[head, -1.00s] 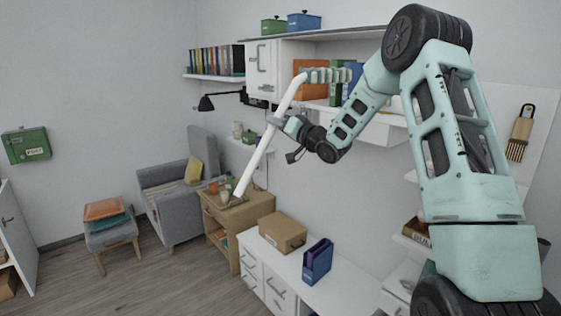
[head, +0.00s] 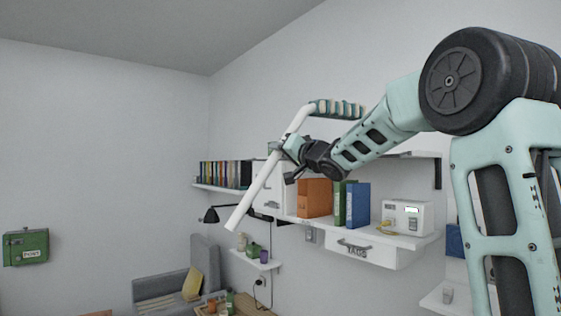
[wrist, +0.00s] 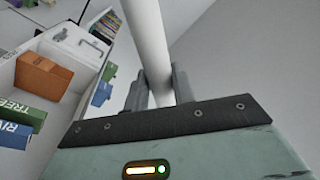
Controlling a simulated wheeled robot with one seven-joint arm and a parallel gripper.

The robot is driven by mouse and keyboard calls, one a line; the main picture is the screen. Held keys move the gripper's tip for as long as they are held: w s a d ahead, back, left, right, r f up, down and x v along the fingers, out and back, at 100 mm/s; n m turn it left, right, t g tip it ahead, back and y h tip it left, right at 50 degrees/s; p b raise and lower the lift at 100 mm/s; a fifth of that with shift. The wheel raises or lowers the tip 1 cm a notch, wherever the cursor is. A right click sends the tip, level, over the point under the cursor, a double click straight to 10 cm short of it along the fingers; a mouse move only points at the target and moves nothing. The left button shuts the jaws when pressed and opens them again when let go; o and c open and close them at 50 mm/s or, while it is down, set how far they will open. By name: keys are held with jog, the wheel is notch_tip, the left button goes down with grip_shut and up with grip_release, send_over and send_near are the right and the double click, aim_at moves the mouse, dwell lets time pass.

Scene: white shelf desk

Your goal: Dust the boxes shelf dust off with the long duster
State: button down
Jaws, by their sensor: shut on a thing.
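The long duster has a white bent handle (head: 258,193) and a striped teal-and-white head (head: 340,108). My gripper (head: 291,147) is shut on the handle below its bend. In the wrist view, the white handle (wrist: 150,40) runs between both fingers (wrist: 159,90). The duster head is raised in front of the upper wall, above the top shelf (head: 418,154) in the picture; I cannot tell if it touches anything. A blue box (wrist: 102,94) and a green box (wrist: 109,71) appear beside the shelf edge in the wrist view. The head and arm mostly hide the boxes in the head view. I see no dust clearly.
Under the top shelf stand an orange binder (head: 315,198), a green binder (head: 339,204), a blue binder (head: 358,205) and a white device (head: 407,217). A black lamp (head: 217,214) and a row of books (head: 225,174) are at left. Open room lies left of the shelf.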

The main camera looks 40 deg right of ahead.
jog(key=shift+r+p, duration=0.15)
jog(key=shift+p, duration=0.2)
jog(key=shift+d, duration=0.4)
jog(key=w+d+f+p, duration=0.1)
jog(key=d+p, duration=0.1)
jog(key=d, duration=2.1)
jog(key=shift+w+f, duration=0.15)
jog(key=shift+f, duration=0.2)
jog(key=shift+d+f, duration=0.1)
jog(key=shift+f, duration=0.05)
notch_tip(320, 180, down, 6)
jog(key=b, duration=0.3)
dwell(0.5)
jog(key=shift+f+b, duration=0.5)
jog(key=shift+f, duration=0.6)
dwell(0.8)
